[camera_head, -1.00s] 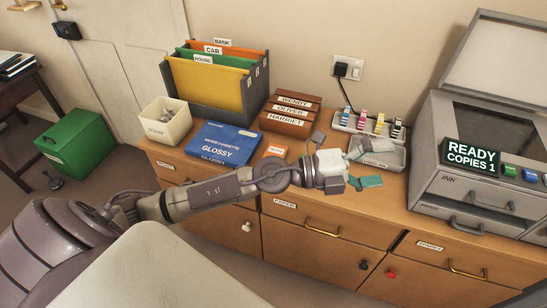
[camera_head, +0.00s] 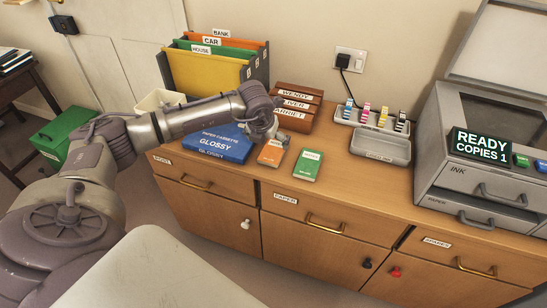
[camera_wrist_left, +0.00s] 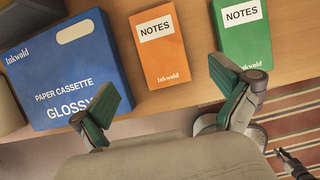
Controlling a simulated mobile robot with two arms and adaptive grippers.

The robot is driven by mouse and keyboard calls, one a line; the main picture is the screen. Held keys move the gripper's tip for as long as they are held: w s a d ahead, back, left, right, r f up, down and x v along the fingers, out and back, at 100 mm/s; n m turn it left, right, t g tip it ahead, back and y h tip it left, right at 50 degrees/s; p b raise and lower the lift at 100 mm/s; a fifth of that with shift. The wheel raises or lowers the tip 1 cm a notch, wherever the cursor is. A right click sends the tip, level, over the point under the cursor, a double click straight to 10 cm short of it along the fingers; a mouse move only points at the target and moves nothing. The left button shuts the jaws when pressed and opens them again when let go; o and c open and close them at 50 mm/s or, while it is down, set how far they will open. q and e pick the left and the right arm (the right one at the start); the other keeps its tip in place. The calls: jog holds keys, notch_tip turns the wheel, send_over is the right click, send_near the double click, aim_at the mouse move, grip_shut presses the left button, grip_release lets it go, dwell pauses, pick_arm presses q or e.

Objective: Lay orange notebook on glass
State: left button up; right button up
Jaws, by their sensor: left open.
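The orange notebook (camera_head: 271,153) lies flat on the wooden cabinet top, between the blue paper cassette box and the green notebook. In the left wrist view the orange notebook (camera_wrist_left: 159,47) shows its white NOTES label. My left gripper (camera_head: 275,133) is over the orange notebook's far end in the head view. In the wrist view its green-padded fingers (camera_wrist_left: 172,105) are spread apart with nothing between them. The copier glass (camera_head: 492,122) is the dark pane on the grey machine at the right, under a raised lid.
The green notebook (camera_head: 307,165) lies close on the right, the blue cassette box (camera_head: 220,143) on the left. Brown named boxes (camera_head: 299,106) stand behind. A grey tray (camera_head: 381,146) and ink cartridges (camera_head: 372,119) lie between notebooks and copier. The display (camera_head: 481,145) stands before the glass.

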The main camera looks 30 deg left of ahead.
aim_at(273, 150)
pick_arm(q)
jog(key=b+x, duration=0.2)
jog(key=x, duration=0.1)
jog(key=b+x, duration=0.2)
jog(key=x, duration=0.1)
jog(key=shift+w+f, duration=0.25)
jog(key=shift+w, duration=0.15)
jog(key=shift+s+d+r, duration=0.1)
jog(key=c, duration=1.4)
